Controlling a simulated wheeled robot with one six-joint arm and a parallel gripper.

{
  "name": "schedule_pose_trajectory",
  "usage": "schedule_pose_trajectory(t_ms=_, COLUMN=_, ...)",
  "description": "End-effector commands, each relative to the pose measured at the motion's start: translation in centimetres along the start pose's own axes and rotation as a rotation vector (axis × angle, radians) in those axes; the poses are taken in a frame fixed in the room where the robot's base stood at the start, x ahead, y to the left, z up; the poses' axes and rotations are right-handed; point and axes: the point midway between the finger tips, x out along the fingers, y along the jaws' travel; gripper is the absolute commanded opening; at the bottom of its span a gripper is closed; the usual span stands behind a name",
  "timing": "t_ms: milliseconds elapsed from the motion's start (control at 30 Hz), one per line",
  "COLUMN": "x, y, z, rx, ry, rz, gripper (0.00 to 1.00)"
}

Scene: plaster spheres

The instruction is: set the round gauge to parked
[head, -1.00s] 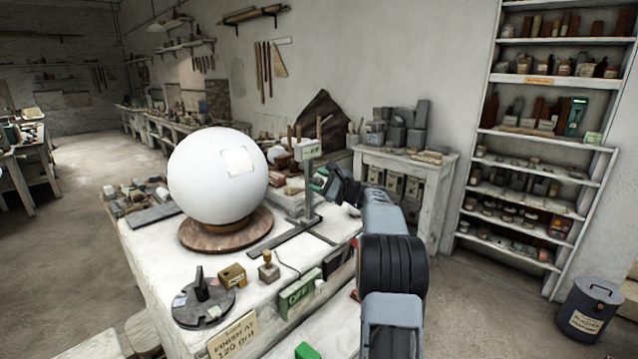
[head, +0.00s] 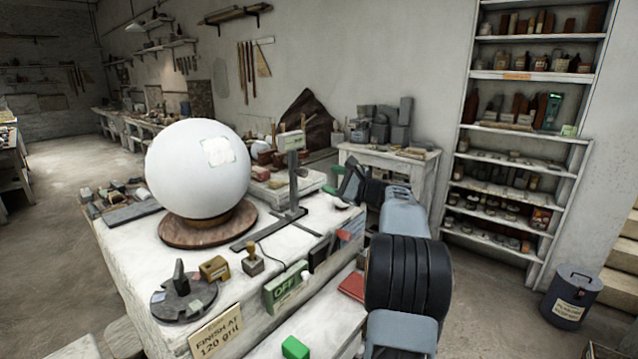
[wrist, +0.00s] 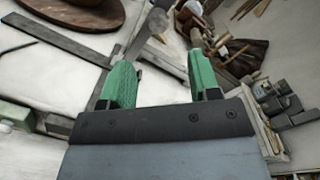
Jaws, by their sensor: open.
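A grey upright post gauge with a pale green-white head (head: 291,141) stands on flat dark bars on the white bench, just right of the big white sphere (head: 198,168). Its lettering is too small to read. A dark round disc with a fin and coloured patches (head: 184,299) lies at the bench's front left; I cannot tell which is the round gauge. My gripper (head: 338,193) is right of the post, apart from it. In the wrist view my gripper (wrist: 163,75) has its green fingers spread and empty, with the grey post (wrist: 148,30) beyond them.
The sphere rests on a round wooden base (head: 207,228). A green OFF box (head: 285,288), small brass block (head: 214,269) and stamp (head: 253,259) line the front edge. A small table with grey blocks (head: 385,125) and a tall shelf (head: 520,130) stand behind and right.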

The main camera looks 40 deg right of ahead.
Motion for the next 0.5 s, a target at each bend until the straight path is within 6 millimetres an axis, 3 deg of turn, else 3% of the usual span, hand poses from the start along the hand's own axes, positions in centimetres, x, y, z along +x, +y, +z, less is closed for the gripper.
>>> schedule_pose_trajectory(t_ms=200, x=-2.4, y=0.0, z=0.0, rx=0.000, ry=0.000, rz=-0.001, gripper=0.56)
schedule_pose_trajectory(t_ms=500, x=-2.9, y=0.0, z=0.1, rx=0.001, ry=0.000, rz=0.000, gripper=0.56)
